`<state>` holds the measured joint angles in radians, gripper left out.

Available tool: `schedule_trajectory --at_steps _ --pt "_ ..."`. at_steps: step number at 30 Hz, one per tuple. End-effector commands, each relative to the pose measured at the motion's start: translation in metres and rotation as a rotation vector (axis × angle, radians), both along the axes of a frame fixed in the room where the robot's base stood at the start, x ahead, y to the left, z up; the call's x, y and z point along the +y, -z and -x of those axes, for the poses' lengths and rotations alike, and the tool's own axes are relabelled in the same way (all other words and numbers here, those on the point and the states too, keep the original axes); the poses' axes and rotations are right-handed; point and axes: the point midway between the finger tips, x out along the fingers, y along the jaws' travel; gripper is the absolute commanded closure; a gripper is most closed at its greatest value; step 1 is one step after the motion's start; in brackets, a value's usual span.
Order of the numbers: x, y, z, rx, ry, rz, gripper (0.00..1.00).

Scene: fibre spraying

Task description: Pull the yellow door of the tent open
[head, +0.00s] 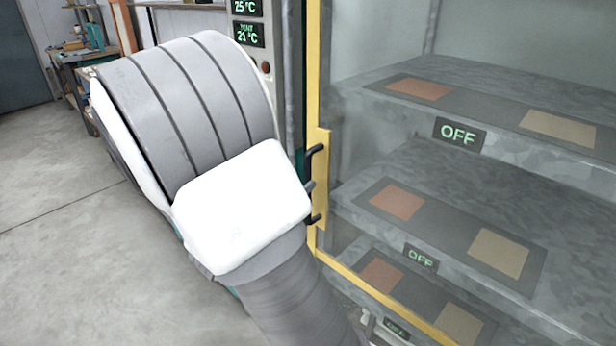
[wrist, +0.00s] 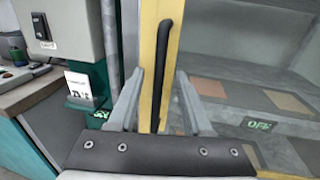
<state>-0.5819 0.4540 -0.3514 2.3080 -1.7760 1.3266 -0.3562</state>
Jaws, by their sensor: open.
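The tent's yellow door (head: 319,90) has a yellow frame around a clear pane and looks closed in the head view. Its black handle (head: 315,150) is on the left upright, partly hidden by my arm. In the wrist view the yellow upright (wrist: 148,60) and the black handle (wrist: 166,50) run down between my fingers. My gripper (wrist: 160,100) is open, with one finger on each side of the handle in the picture. I cannot tell whether a finger touches it. In the head view my white and grey arm hides most of the gripper.
Inside the tent are grey shelves (head: 480,90) with orange and tan panels and OFF displays (head: 458,133). A control panel with temperature displays (head: 248,35) stands left of the door. A workbench (head: 85,50) is at the back left. The floor (head: 60,220) at the left is clear.

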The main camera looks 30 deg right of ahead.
Motion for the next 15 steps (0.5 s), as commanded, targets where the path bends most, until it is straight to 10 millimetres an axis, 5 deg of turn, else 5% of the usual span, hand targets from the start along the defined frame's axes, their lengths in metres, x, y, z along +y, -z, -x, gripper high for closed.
schedule_trajectory --at_steps 6,15 --pt "-0.031 0.001 -0.018 -0.001 0.002 0.001 0.5" --pt "-0.042 0.0 -0.026 0.0 -0.001 0.0 0.5"
